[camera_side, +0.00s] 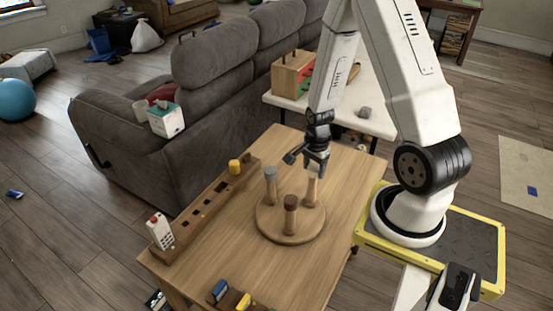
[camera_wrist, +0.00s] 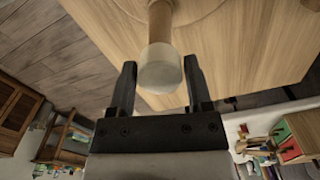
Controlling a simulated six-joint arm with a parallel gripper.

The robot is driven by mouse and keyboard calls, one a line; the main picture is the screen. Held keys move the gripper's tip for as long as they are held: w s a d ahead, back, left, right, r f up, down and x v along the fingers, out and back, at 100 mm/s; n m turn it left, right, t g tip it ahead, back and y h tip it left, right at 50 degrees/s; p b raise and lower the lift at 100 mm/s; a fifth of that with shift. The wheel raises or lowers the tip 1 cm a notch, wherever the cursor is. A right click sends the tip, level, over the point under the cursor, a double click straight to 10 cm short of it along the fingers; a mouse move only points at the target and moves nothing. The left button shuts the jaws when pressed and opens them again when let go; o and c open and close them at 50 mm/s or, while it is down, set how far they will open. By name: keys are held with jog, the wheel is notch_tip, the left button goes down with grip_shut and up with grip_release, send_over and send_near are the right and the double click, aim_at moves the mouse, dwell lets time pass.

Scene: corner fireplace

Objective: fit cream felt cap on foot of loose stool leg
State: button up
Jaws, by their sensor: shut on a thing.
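The stool lies upturned on the wooden table, its round seat (camera_side: 291,226) flat and its legs pointing up. The right rear leg (camera_side: 311,190) stands below my gripper (camera_side: 316,158); it also shows in the wrist view (camera_wrist: 160,24). In the wrist view, the cream felt cap (camera_wrist: 160,70) sits between the fingers of my gripper (camera_wrist: 160,84), in line with the end of this leg. My gripper is shut on the cap. The cap covers the leg's end in that view, so how deeply it is seated is hidden. The other legs have a grey top (camera_side: 270,173) and a brown top (camera_side: 291,201).
A wooden rack (camera_side: 212,204) along the table's left edge holds a yellow piece (camera_side: 235,166) and a white remote (camera_side: 160,231). Blue-handled (camera_side: 219,290) and yellow-handled items lie at the front. A white table (camera_side: 372,110) with a wooden box (camera_side: 291,74) stands behind.

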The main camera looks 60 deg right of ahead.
jog(key=shift+f, duration=1.05)
dwell(0.9)
jog(key=o, duration=1.1)
jog(key=shift+r, duration=0.2)
jog(key=shift+r, duration=3.7)
jog(key=shift+a, duration=0.1)
jog(key=shift+w+a+r+n+t, duration=0.4)
jog(key=shift+a+r+n, duration=1.1)
jog(key=shift+a+n, duration=1.7)
jog(key=shift+w+a+r+n+t, duration=0.4)
jog(key=shift+a+r+n, duration=1.15)
jog(key=shift+a+n, duration=1.65)
jog(key=shift+w+a+r+n+t, duration=0.4)
jog(key=shift+a+r+n, duration=1.55)
jog(key=shift+n, duration=2.05)
